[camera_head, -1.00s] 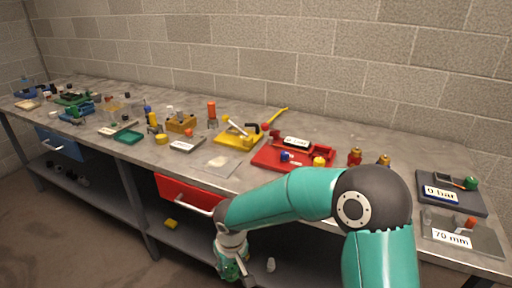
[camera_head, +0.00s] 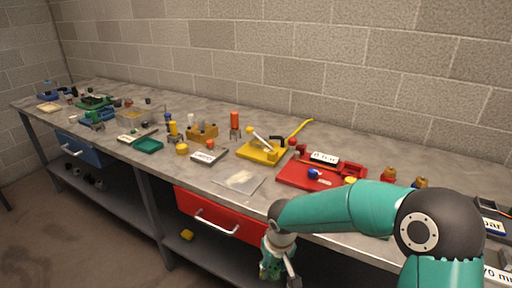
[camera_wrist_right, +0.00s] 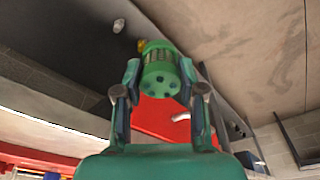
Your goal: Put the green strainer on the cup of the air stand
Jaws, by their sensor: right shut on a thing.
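The green strainer (camera_wrist_right: 160,72) is a short ribbed cylinder with dark holes in its end, seen in the right wrist view. My right gripper (camera_wrist_right: 166,84) is shut on it, one finger on each side. In the head view, my right gripper (camera_head: 277,270) hangs low in front of the bench, below the top and near the red drawer; the strainer is hard to make out there. Small stands on the bench hold an orange cylinder (camera_head: 235,119), a yellow one (camera_head: 173,128) and a green piece (camera_head: 97,117). I cannot tell which is the air stand. My left gripper is out of view.
The long grey bench (camera_head: 265,203) carries many small items, including a yellow plate (camera_head: 274,154), a red tray (camera_head: 287,179) and a teal tray (camera_head: 148,145). The red drawer (camera_head: 190,200) is beside the gripper. A lower shelf (camera_head: 165,222) runs underneath. The floor at left is clear.

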